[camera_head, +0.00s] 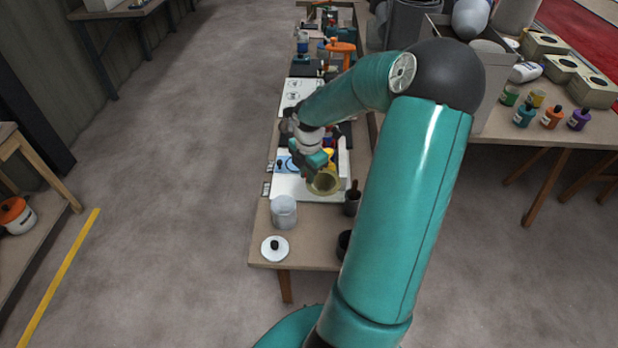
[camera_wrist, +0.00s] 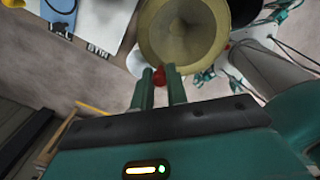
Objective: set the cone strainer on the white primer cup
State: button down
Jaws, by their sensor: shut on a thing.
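The cone strainer (camera_head: 324,183) is a yellowish, open-topped cone with a broad rim. It is tilted in the wrist view (camera_wrist: 180,35), where a small red tab or knob sits at its edge. My gripper (camera_wrist: 160,77) is shut on the cone strainer by this red part. In the head view my gripper (camera_head: 316,163) holds it over the near part of the bench. The white primer cup (camera_head: 284,213) stands upright near the bench's front left edge. The strainer is apart from it, up and to the right in the picture. I cannot pick out the cup surely in the wrist view.
A white lid-like disc with a black knob (camera_head: 275,248) lies in front of the cup. Dark cups (camera_head: 352,203) stand to the right. The narrow bench (camera_head: 262,228) holds clutter farther back. Open floor (camera_head: 190,170) lies left. Coloured bottles (camera_head: 553,117) stand on another table.

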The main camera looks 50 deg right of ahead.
jog(key=shift+r, duration=2.05)
jog(key=shift+w+f, duration=0.1)
jog(key=shift+w, duration=0.05)
